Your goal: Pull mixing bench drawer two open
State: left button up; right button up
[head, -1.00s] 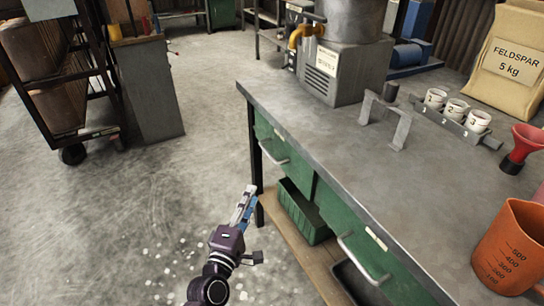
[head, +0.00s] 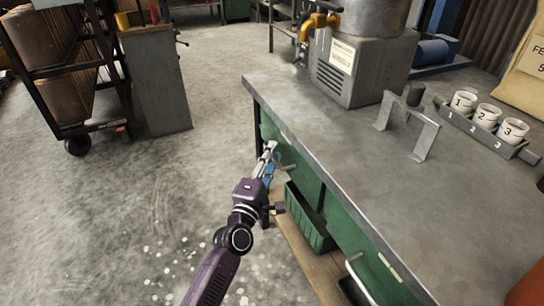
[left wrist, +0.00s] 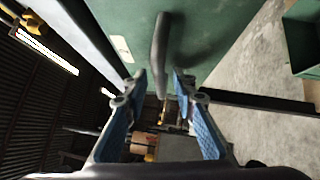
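The mixing bench (head: 330,140) has a grey top and green drawer fronts along its left side. The far drawer front (head: 310,178) has its handle mostly hidden behind my left gripper (head: 268,158). In the left wrist view, the green front (left wrist: 220,40) fills the top and its grey bar handle (left wrist: 160,55) points down toward the gap between my fingertips (left wrist: 157,88). The fingers are apart and not closed on the handle. A nearer drawer handle (head: 354,258) shows lower right. Which drawer is number two cannot be read. My right gripper is not in view.
A green bin (head: 310,222) sits on the wooden lower shelf under the bench. On top are a grey bracket (head: 408,122), a rack of numbered cups (head: 486,116) and a machine (head: 362,65). Floor to the left is clear up to a cart (head: 75,80).

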pick_arm(q)
grip_shut()
dwell(0.3)
